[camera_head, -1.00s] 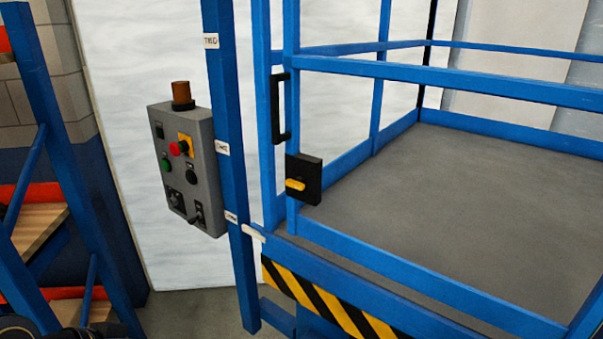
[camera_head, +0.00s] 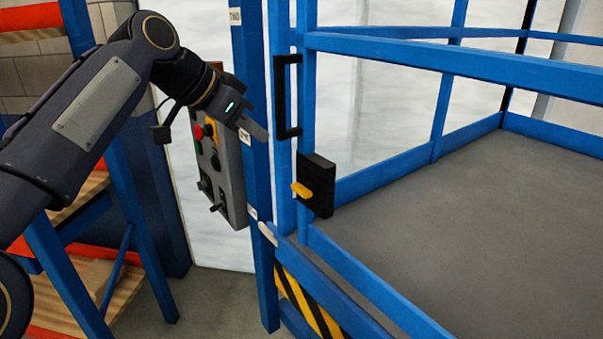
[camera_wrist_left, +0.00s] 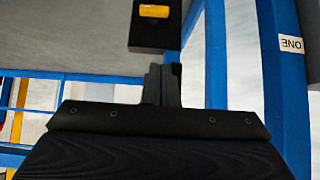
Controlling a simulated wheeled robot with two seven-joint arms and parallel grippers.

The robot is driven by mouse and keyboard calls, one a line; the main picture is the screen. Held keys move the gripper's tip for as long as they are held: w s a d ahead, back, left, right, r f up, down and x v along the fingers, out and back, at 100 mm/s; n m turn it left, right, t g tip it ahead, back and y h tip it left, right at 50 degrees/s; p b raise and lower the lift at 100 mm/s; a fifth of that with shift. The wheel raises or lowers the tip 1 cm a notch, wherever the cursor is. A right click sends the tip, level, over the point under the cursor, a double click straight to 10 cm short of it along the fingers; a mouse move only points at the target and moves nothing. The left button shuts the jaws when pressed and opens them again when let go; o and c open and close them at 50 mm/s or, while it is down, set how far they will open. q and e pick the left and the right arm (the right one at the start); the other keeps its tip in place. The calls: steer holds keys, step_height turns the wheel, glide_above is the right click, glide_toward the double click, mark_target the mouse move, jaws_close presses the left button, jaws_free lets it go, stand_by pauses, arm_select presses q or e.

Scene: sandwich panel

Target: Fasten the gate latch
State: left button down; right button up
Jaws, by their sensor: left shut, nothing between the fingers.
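The gate latch is a black box (camera_head: 318,186) with a yellow lever (camera_head: 301,190), on the blue gate post below a black pull handle (camera_head: 287,97). The lever sticks out toward the left in the head view. My left gripper (camera_head: 262,134) is shut and empty, up and to the left of the latch, apart from it. In the left wrist view, the shut fingers (camera_wrist_left: 162,84) point toward the black box (camera_wrist_left: 157,37) with its yellow lever (camera_wrist_left: 153,11). My right gripper is not in view.
A grey control box (camera_head: 222,175) with buttons hangs on a blue post (camera_head: 254,60), partly behind my left arm. The blue-railed platform (camera_head: 450,215) lies to the right. Shelving (camera_head: 60,255) with orange beams stands at the left.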

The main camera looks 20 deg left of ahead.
arm_select(q)
steer(key=shift+f, duration=0.1)
glide_above(301, 183)
steer(key=s+a, duration=0.1)
steer(key=s, duration=0.1)
steer(key=f, duration=0.7)
steer(key=shift+s+a+f, duration=0.1)
steer(key=shift+s+a, duration=0.05)
steer(key=shift+s, duration=0.05)
steer(key=shift+s+a+f, duration=0.1)
steer(key=shift+f, duration=1.8)
